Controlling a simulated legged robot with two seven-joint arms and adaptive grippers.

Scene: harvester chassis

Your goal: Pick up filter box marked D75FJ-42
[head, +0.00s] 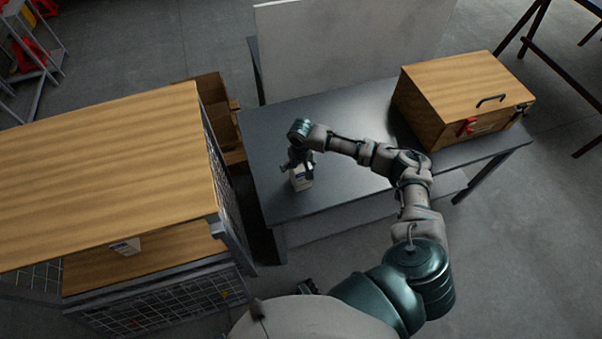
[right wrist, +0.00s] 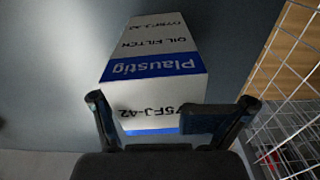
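A white and blue filter box (head: 301,181) stands on the metal table (head: 345,185) near its left front corner. In the right wrist view the box (right wrist: 155,62) reads "Plaustig", "OIL FILTER" and a code ending "5FJ-42"; the code's start on the near face is hidden or unclear. My right gripper (head: 298,164) is at the box, just above it in the head view. In the right wrist view the open fingers (right wrist: 172,112) lie on either side of the box's near end, and the right finger covers part of it. I cannot tell whether they touch it. My left gripper does not show clearly.
A wooden case (head: 460,90) with a handle and red latch stands on the table's right end. A pale panel (head: 350,45) stands behind the table.

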